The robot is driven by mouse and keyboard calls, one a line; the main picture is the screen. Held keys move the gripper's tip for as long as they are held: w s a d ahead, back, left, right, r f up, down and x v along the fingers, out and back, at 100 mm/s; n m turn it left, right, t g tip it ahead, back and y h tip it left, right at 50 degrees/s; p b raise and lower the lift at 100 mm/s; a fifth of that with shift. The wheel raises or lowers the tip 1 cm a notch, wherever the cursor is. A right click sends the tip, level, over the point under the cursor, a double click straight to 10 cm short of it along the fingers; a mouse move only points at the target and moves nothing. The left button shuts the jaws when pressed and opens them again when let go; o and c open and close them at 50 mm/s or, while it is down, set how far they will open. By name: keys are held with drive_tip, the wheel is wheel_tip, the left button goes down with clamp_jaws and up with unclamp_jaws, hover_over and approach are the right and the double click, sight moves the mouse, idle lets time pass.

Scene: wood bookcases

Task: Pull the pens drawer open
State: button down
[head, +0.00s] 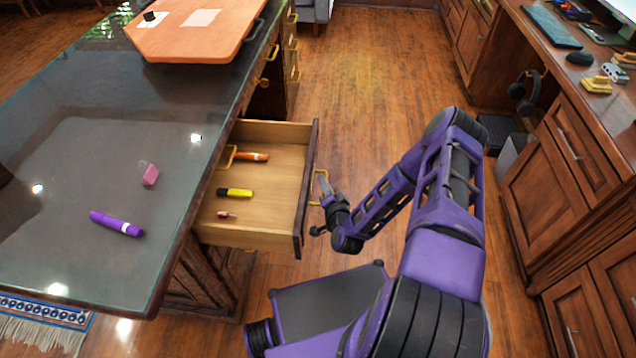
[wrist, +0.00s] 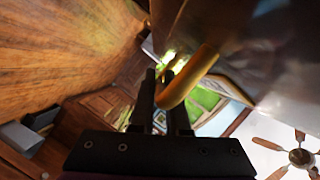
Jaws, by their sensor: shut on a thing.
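The pens drawer (head: 270,133) stands pulled out from under the dark glass-topped desk in the head view. An orange pen (head: 252,156), a yellow marker (head: 236,193) and a small reddish item (head: 227,214) lie in it. Its brass handle (head: 321,187) is on the dark front panel. My gripper (head: 326,192) is at that handle, shut on it. In the wrist view the brass handle (wrist: 190,77) passes at the dark fingers (wrist: 165,95). The fingertips' exact contact is partly hidden.
On the desk top (head: 75,165) lie a purple marker (head: 117,223), a pink eraser-like block (head: 150,175) and an orange board (head: 195,32). More handled drawers (head: 292,60) are further back. A wooden cabinet (head: 550,175) stands at the right.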

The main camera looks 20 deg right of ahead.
drive_tip(key=shift+s+d, duration=0.4)
drive_tip(key=shift+d, duration=0.4)
drive_tip(key=c, duration=0.9)
unclamp_jaws()
drive_tip(key=d+p+v, duration=0.1)
drive_tip(key=v, duration=1.6)
drive_tip(key=shift+s+a+p, duration=0.25)
drive_tip(key=shift+a+p, duration=0.05)
drive_tip(key=shift+a, duration=0.2)
